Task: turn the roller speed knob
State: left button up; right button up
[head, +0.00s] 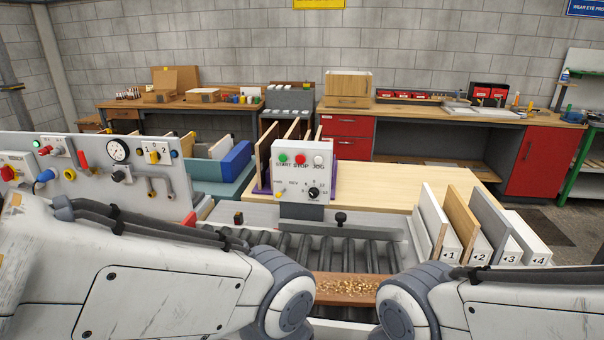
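The roller speed knob (313,192) is a black round dial with small numbers around it. It sits low on the right of the pale control box (291,197) in the middle of the head view. Above it are a green START button, a red STOP button and a white JOG button. A smaller FWD/REV control and a yellow spot sit to its left. Nothing touches the knob. Large white links of my two arms fill the lower left and lower right. Neither gripper shows, so their distance from the knob is hidden.
A roller conveyor (335,254) runs below the box, with a brown board (346,288) carrying chips between my arms. A black knob (341,218) stands on its rail. Numbered upright boards (462,222) stand right. A gauge panel (100,165) stands left. Air before the box is clear.

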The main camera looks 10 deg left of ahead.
aim_at(313, 191)
jog(key=k, duration=0.6)
jog(key=u, duration=0.55)
jog(key=i, duration=1.05)
